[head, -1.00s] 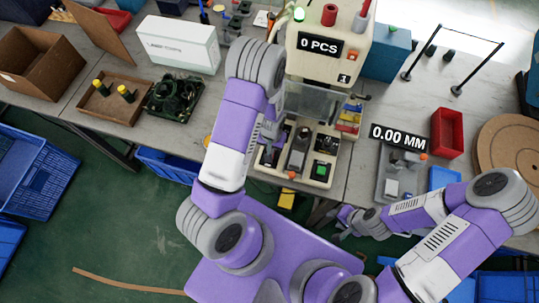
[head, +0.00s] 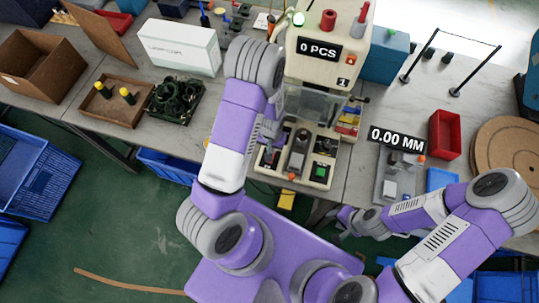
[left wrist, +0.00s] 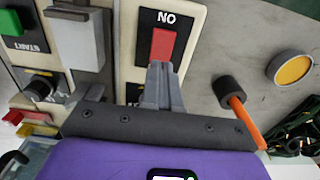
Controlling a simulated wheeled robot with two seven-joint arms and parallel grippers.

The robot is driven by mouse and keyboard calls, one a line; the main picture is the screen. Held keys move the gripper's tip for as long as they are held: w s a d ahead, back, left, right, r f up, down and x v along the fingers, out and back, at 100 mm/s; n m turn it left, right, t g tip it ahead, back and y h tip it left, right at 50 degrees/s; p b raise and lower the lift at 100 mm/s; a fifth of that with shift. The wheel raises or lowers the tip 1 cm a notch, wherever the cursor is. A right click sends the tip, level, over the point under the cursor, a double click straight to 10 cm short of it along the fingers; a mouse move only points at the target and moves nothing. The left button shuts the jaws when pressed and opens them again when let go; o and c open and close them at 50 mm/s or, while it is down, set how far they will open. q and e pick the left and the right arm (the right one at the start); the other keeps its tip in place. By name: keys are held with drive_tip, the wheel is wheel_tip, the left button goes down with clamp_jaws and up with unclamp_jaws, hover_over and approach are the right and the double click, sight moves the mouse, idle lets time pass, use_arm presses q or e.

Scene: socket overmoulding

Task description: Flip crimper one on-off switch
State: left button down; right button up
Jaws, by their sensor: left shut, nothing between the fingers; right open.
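Crimper one (head: 333,72) is the cream machine with the "0 PCS" display and a "1" label. Its red rocker switch (left wrist: 163,44) sits on a black plate, with upside-down "ON" lettering above it in the left wrist view. My left gripper (left wrist: 160,68) is shut and empty. Its fingertips overlap the near end of the red rocker; I cannot tell whether they touch. In the head view my left gripper (head: 269,131) is at the left of the crimper's front panel. My right gripper (head: 343,221) is open and empty, low before the table edge.
A green START button (left wrist: 12,24) is beside the switch plate. An orange-handled tool (left wrist: 243,118) and a yellow round button (left wrist: 294,69) are on the other side. The measuring device (head: 391,185) and a red bin (head: 445,134) stand at right.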

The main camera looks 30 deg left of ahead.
use_arm(q)
wheel_tip(320, 180, up, 4)
drive_tip(key=p, duration=0.2)
drive_tip(key=shift+r+p, duration=0.15)
drive_tip(key=shift+p, duration=0.25)
use_arm(e)
wheel_tip(320, 180, up, 3)
drive_tip(key=shift+r, duration=0.1)
